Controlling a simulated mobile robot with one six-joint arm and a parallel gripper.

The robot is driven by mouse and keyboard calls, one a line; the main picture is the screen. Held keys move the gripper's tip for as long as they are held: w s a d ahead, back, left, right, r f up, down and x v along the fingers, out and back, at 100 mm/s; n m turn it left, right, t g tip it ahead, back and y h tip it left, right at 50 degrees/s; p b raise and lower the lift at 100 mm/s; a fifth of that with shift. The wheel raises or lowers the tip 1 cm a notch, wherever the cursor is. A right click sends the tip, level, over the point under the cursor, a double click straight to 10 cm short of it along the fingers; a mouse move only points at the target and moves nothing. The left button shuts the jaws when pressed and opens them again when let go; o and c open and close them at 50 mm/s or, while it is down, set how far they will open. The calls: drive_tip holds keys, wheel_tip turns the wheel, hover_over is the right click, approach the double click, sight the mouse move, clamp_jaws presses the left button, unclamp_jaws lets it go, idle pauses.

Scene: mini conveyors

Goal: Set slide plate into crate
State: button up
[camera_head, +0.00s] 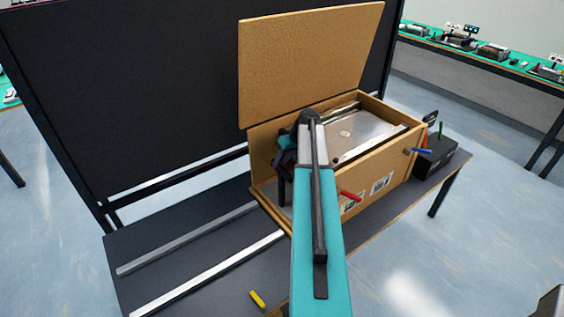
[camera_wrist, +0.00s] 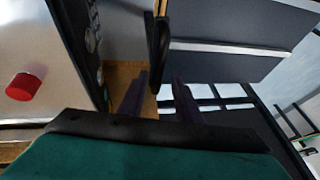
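The wooden crate (camera_head: 400,165) stands on the dark table with its lid (camera_head: 310,60) raised. A flat grey metal plate (camera_head: 370,128), which looks like the slide plate, lies inside the crate's right part. My gripper (camera_head: 283,165) is at the crate's left end, partly hidden by my arm. In the wrist view my gripper (camera_wrist: 160,85) shows two dark fingers spread apart with a gap between them. A black upright piece (camera_wrist: 158,45) appears just beyond the fingertips; I cannot tell whether it touches them. A metal surface with a red knob (camera_wrist: 25,86) is at the left.
Two pale rails (camera_head: 205,275) lie along the table's left part. A yellow piece (camera_head: 257,299) lies near the front edge. A black box (camera_head: 437,155) stands right of the crate. A large black panel (camera_head: 130,90) rises behind the table.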

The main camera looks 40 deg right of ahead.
drive_tip(key=b+v, duration=0.3)
drive_tip(key=v, duration=1)
drive_tip(key=shift+r+b, duration=0.15)
drive_tip(key=shift+b, duration=0.25)
drive_tip(key=shift+d, duration=0.1)
